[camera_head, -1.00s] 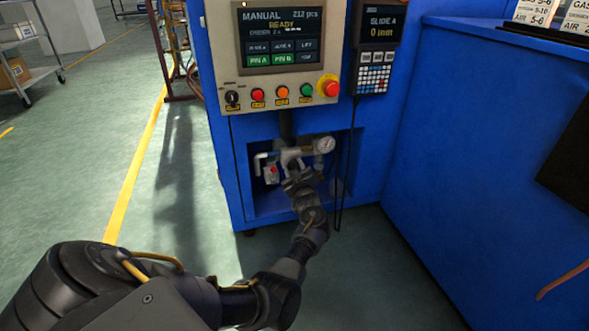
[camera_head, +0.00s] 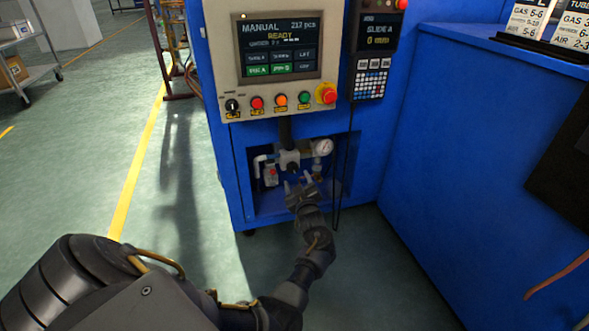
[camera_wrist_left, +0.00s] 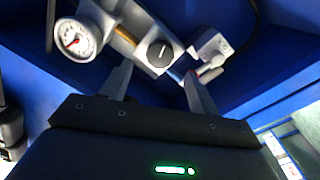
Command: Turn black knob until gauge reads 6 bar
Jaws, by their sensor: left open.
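The black knob (camera_wrist_left: 159,53) with a white mark sits on the front of the grey regulator block in the left wrist view. In the head view the regulator (camera_head: 290,159) is in the recess of the blue cabinet. The round white gauge (camera_wrist_left: 76,39) with a red needle is beside it; its reading is too small to tell. It also shows in the head view (camera_head: 323,147). My left gripper (camera_wrist_left: 158,82) is open and empty, its fingers apart just short of the knob and not around it. My right gripper is not in view.
A valve with a red part (camera_head: 270,174) is left of the regulator. The control panel (camera_head: 279,52) with buttons is above the recess. A blue cabinet (camera_head: 480,130) stands close on the right. The recess walls are near the gripper. Open floor lies to the left.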

